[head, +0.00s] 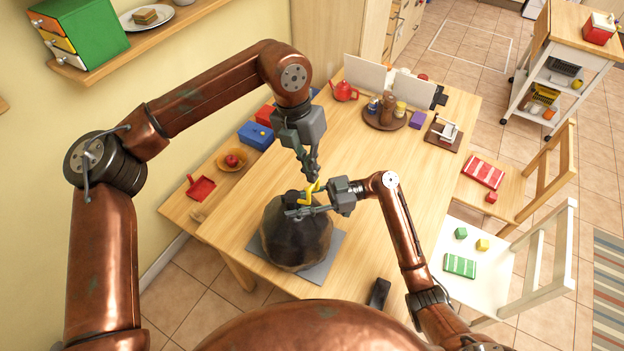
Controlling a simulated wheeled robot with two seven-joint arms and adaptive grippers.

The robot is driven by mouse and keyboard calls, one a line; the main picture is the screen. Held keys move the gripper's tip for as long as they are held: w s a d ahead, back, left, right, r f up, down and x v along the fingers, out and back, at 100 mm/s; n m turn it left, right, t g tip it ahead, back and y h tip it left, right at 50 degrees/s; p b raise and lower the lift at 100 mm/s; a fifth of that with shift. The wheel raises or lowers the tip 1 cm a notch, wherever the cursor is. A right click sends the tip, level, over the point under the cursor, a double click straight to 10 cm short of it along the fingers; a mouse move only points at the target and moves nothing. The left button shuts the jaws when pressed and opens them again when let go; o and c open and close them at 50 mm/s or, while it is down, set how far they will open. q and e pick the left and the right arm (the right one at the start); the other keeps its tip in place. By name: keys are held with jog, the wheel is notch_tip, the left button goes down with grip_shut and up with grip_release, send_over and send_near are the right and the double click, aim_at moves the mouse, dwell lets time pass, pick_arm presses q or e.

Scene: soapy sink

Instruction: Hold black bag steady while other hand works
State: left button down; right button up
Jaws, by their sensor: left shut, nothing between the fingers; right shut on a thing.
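The black bag (296,236) stands upright on a grey mat (322,268) at the near left part of the wooden table. Its gathered top is partly hidden by my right gripper. My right gripper (298,207) reaches in from the right and is shut on the bag's neck. A yellow curved strip (309,190), perhaps a tie, stands up at the neck beside the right gripper's fingers. My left gripper (313,177) points down just above the yellow strip. It is shut and empty; whether it touches the strip I cannot tell.
A red teapot (343,91) and a round tray (371,118) with jars stand at the table's far end. A black object (379,293) lies near the front edge. A blue box (255,135) and red dustpan (200,187) are on the left. The table's middle is clear.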

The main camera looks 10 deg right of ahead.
pick_arm(q)
jog(key=c, duration=2)
grip_release()
jog(key=r, duration=0.4)
jog(key=a+r, duration=0.1)
jog(key=r, duration=0.2)
jog(key=w+r, duration=0.1)
jog(key=r, duration=0.3)
jog(key=shift+a+r, duration=0.35)
jog(key=shift+a, duration=0.05)
jog(key=shift+w, duration=0.1)
